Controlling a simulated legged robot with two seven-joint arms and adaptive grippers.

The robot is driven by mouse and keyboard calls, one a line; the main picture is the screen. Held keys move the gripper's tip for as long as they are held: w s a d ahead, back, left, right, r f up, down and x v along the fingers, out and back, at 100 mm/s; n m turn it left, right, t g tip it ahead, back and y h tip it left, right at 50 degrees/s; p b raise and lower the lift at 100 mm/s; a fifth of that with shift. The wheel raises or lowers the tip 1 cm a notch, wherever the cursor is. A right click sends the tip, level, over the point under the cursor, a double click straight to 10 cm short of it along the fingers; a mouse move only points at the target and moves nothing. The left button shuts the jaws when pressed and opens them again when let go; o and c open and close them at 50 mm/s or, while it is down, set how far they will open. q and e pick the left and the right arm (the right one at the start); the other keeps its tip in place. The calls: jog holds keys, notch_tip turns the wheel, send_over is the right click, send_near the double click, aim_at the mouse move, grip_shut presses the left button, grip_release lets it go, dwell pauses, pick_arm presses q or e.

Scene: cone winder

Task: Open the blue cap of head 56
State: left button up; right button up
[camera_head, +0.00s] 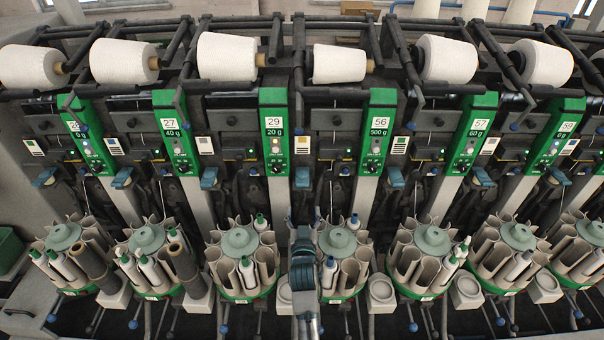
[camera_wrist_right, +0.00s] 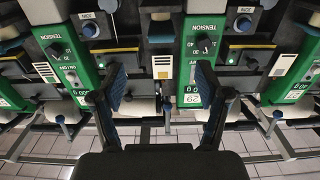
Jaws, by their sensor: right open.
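Head 56 has a green panel (camera_head: 380,125) marked 56 and 500 g, right of centre in the head view. Blue caps sit low beside the panels: one (camera_head: 302,178) left of panel 56, another (camera_head: 395,178) right of it. Both look closed; I cannot tell for certain which belongs to head 56. My right gripper (camera_head: 303,245) is at the lower centre, below the left one of these caps and apart from it. In the wrist view its fingers (camera_wrist_right: 165,100) are spread and empty, between the upside-down panel 56 (camera_wrist_right: 75,60) and panel 29 (camera_wrist_right: 200,60). My left gripper is not in view.
White yarn cones (camera_head: 340,64) line the top rail. Round magazines (camera_head: 337,245) with grey tubes stand along the bottom, close beside my right gripper. Neighbouring green panels 29 (camera_head: 275,130) and 57 (camera_head: 473,130) flank head 56. Small white round-topped blocks (camera_head: 379,293) stand between magazines.

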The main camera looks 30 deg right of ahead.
aim_at(304, 175)
jog(key=x, duration=0.8)
jog(key=a+x, duration=0.1)
jog(key=x, duration=0.3)
jog(key=shift+w+d+r+b, duration=0.25)
jog(key=shift+w+b, duration=0.15)
jog(key=shift+w, duration=0.1)
jog(key=shift+w+d+f, duration=0.2)
jog(key=shift+w+d, duration=1)
jog(key=shift+d, duration=0.05)
jog(key=shift+w+d, duration=0.1)
jog(key=shift+d, duration=0.15)
jog(key=shift+a, duration=0.3)
jog(key=shift+a+r, duration=0.1)
jog(key=shift+a, duration=0.05)
jog(key=c, duration=1.2)
grip_shut()
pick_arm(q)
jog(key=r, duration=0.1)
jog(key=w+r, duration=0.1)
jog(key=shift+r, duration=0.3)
